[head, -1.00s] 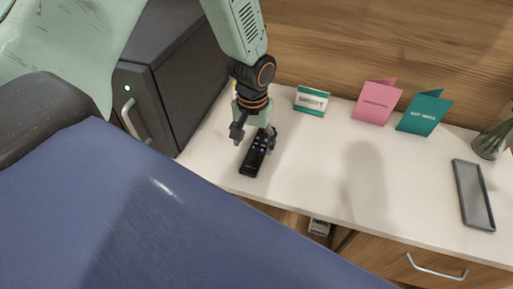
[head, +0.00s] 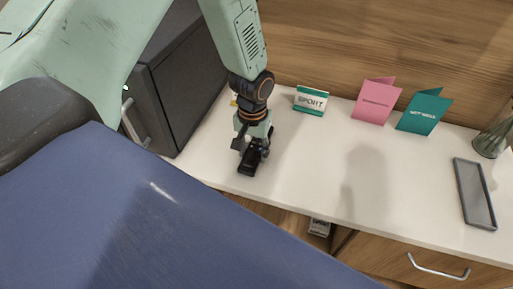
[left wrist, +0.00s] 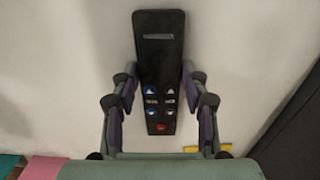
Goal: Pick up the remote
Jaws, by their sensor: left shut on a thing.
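The remote (head: 248,163) is black and lies on the white bedside top near its left end. In the left wrist view the remote (left wrist: 160,60) points away from me, with blue, white and red buttons at its near end. My left gripper (head: 254,150) is down over the remote and shut on it, with a finger on each long side. In the left wrist view the fingers of my left gripper (left wrist: 160,93) flank the button part. The remote appears to be at the surface; I cannot tell whether it is raised. My right gripper is not in view.
A dark cabinet (head: 185,85) stands left of the remote. A small green and white sign (head: 311,100), a pink card (head: 375,102) and a teal card (head: 424,112) stand along the back. A grey tray (head: 459,175) and glass vase (head: 492,142) are right. The blue bed (head: 150,220) fills the front.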

